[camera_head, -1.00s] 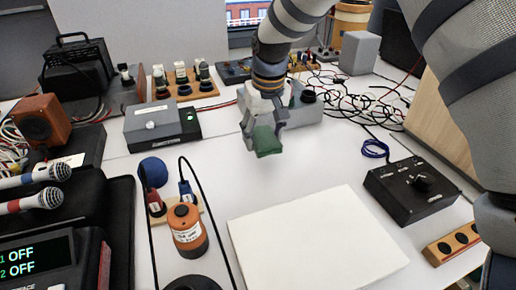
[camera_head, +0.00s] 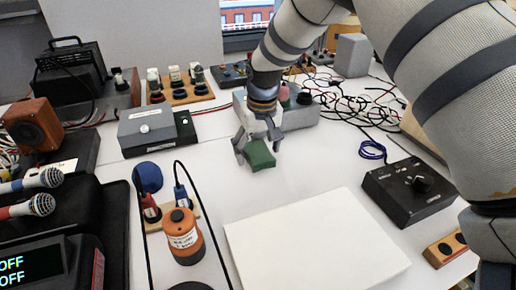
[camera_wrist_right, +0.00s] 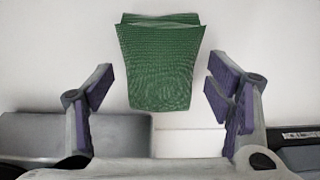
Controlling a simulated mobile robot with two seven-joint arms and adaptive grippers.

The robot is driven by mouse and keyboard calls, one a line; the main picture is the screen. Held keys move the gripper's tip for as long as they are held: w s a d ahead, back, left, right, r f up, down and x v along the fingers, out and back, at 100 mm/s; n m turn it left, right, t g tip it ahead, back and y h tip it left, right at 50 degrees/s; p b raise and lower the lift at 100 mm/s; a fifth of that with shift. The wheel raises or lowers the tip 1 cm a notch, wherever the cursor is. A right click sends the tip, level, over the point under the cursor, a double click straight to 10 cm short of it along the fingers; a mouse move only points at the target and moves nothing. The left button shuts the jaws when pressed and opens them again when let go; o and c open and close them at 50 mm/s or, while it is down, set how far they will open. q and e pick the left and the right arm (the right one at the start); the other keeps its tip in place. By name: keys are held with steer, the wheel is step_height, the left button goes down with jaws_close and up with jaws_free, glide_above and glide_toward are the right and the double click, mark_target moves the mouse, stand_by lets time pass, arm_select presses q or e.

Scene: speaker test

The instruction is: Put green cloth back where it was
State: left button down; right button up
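The green cloth (camera_head: 259,155) is a small folded piece over the white table, in front of the grey box. In the right wrist view the cloth (camera_wrist_right: 160,65) lies ahead of and between the fingertips, with a gap on each side. My right gripper (camera_head: 258,148) is open around or just behind it, pointing down. In the right wrist view its fingers (camera_wrist_right: 161,90) stand wide apart and do not appear to touch the cloth. I cannot tell whether the cloth lies fully on the table. My left gripper is not in view.
A white sheet (camera_head: 315,245) lies in front. The grey box with knobs (camera_head: 298,113) stands close behind my gripper. An orange cylinder (camera_head: 183,238) and blue ball (camera_head: 148,177) are to the left. A black control box (camera_head: 408,192) and tangled cables (camera_head: 355,100) are to the right.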

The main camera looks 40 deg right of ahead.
mark_target(261, 156)
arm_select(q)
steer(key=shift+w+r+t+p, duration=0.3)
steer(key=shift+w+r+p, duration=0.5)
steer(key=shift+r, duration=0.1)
arm_select(e)
step_height(261, 156, up, 12)
steer(key=s, duration=0.1)
steer(key=shift+s+a, duration=0.2)
steer(key=shift+s, duration=0.15)
